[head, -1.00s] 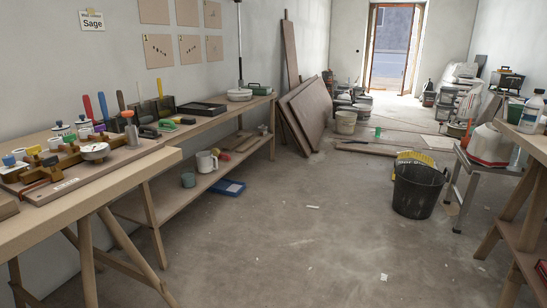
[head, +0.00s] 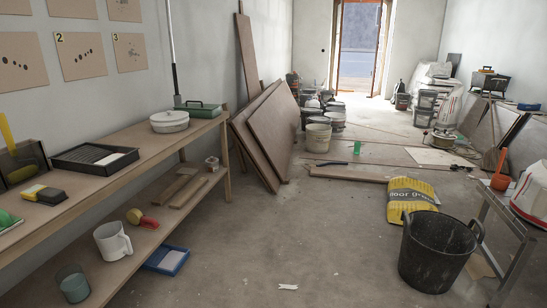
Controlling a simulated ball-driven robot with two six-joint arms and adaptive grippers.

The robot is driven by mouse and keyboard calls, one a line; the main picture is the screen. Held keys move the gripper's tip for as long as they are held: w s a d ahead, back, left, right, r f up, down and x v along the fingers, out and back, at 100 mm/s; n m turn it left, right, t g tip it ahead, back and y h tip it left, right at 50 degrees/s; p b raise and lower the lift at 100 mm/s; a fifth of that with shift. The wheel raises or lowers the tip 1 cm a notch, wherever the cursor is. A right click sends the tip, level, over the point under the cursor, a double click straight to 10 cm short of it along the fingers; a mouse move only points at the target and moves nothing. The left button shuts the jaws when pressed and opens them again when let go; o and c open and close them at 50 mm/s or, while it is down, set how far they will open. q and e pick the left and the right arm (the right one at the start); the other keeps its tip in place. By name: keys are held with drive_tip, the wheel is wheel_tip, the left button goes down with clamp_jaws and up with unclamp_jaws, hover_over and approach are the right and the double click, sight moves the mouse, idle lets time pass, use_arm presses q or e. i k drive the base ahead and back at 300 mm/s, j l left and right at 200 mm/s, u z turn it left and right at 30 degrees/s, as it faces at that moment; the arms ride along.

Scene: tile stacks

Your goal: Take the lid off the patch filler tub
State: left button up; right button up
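No label reading patch filler shows, so I cannot tell which container is the patch filler tub. A low round white container (head: 170,121), seemingly covered by a lid, sits near the far end of the wooden bench on the left. A cream bucket (head: 318,138) stands on the floor further back, and I cannot tell whether it has a lid. Several dark and grey tubs (head: 334,113) are grouped behind it, too small to read. Neither of my grippers shows in the head view.
The wooden bench (head: 150,140) runs along the left wall, with a black tray (head: 95,158) on it. A black bucket (head: 437,253) and a yellow bag (head: 411,197) stand right of centre. Brown boards (head: 275,130) lean by the bench.

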sight(169, 115)
drive_tip(key=i+u, duration=0.25)
drive_tip(key=i, duration=0.75)
drive_tip(key=i+l+u, duration=0.1)
drive_tip(key=i+u, duration=0.2)
drive_tip(key=i, duration=0.7)
